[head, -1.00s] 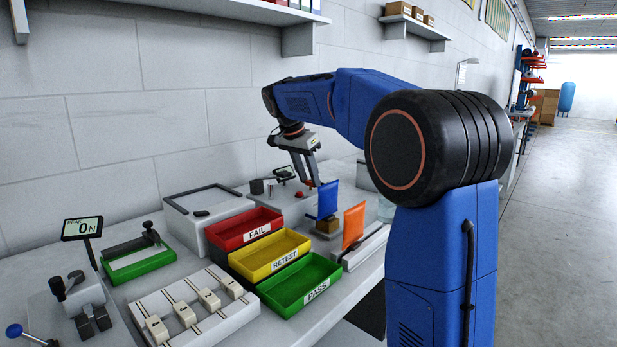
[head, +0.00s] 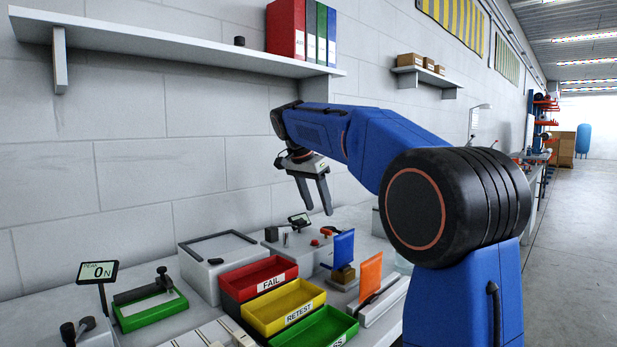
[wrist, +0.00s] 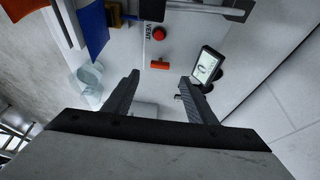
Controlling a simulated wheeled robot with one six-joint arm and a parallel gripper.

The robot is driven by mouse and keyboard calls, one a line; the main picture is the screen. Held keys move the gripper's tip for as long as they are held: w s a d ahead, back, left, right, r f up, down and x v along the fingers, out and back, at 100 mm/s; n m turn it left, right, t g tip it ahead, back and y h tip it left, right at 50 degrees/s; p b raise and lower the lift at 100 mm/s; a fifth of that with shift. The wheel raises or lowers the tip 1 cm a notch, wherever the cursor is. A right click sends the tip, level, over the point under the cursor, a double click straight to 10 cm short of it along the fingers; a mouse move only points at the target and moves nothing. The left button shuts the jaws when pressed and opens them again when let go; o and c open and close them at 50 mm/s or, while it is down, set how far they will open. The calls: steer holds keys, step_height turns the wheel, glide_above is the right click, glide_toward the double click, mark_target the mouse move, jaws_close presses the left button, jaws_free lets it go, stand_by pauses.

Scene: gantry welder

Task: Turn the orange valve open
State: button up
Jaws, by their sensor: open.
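A small orange bar-shaped part, which looks like the valve handle, shows in the wrist view (wrist: 160,64) on the light bench fixture, just beyond my fingertips. It also shows small in the head view (head: 327,231), below my gripper. A round red knob (wrist: 158,33) sits beside it, next to a "VENT" label. My gripper (head: 318,212) is open and empty, pointing down above the back of the bench. In the wrist view its two fingers (wrist: 160,77) stand wide apart, with the orange part between and beyond them. They appear apart from it.
A small display (wrist: 207,66) stands right of the orange part in the wrist view. Blue (head: 344,249) and orange (head: 371,274) upright panels stand close by. Red (head: 257,278), yellow (head: 285,306) and green bins (head: 318,330) stand in front. A wall shelf (head: 180,45) hangs above.

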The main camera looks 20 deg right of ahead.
steer(key=v, duration=1)
steer(key=shift+a, duration=0.1)
